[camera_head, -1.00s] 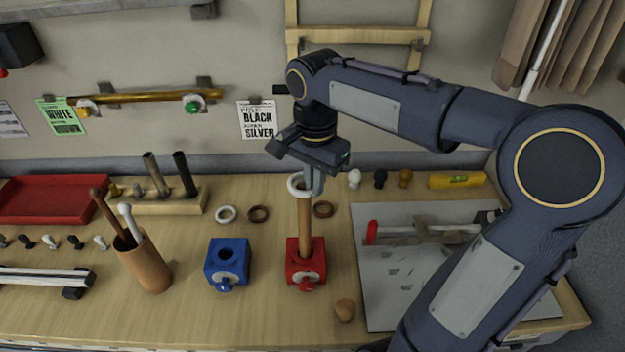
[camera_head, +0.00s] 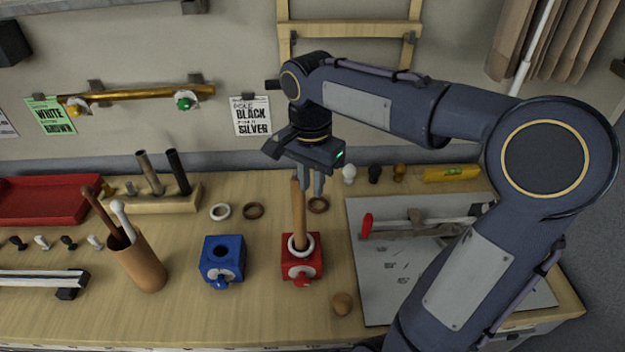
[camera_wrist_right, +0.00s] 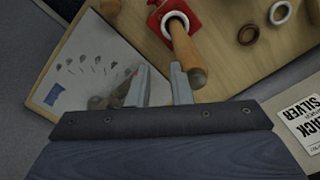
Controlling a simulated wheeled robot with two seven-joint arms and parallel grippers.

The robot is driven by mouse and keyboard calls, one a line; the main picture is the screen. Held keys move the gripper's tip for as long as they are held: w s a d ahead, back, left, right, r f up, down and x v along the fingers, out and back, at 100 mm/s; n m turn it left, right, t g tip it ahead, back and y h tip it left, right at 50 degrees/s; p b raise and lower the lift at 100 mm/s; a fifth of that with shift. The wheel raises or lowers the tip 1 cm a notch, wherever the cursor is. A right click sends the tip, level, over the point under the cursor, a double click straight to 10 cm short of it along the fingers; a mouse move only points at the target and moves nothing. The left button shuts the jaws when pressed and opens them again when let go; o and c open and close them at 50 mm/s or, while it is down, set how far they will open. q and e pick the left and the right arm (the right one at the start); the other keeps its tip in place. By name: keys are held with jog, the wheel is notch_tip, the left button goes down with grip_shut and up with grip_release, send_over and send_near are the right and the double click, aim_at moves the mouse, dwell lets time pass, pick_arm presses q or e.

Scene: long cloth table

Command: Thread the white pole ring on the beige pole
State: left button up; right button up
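The beige pole (camera_head: 298,213) stands upright in a red block (camera_head: 301,270). A white ring (camera_head: 291,247) is around the pole at its lower end, at the top of the red block. The right wrist view also shows the pole (camera_wrist_right: 186,50), with the white ring (camera_wrist_right: 174,17) around it at the red block. My right gripper (camera_head: 312,190) is open and empty, just behind and right of the pole's top. Its two fingers stand apart in the right wrist view (camera_wrist_right: 160,80). My left gripper is not in view.
A blue block (camera_head: 222,262) is left of the red one, and a cup with poles (camera_head: 140,267) is further left. A grey board (camera_head: 380,285) lies right.

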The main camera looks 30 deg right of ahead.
jog(key=shift+w+a+r, duration=0.15)
jog(key=shift+w+r, duration=0.15)
notch_tip(320, 180, up, 7)
jog(key=shift+s+r, duration=0.15)
jog(key=shift+s, duration=0.05)
jog(key=shift+s, duration=0.1)
dwell(0.8)
jog(key=s+a+f+n+t+y+b, duration=0.1)
jog(key=s+a+f+n+t+y, duration=0.1)
jog(key=s+f+n, duration=0.4)
jog(key=s+a+f+n+t+y, duration=0.1)
jog(key=s+a+f+n+t, duration=0.2)
jog(key=s+f, duration=0.6)
jog(key=a+n, duration=0.2)
jog(key=n, duration=0.1)
jog(key=shift+t+y+b, duration=0.35)
jog(key=shift+t+y, duration=0.05)
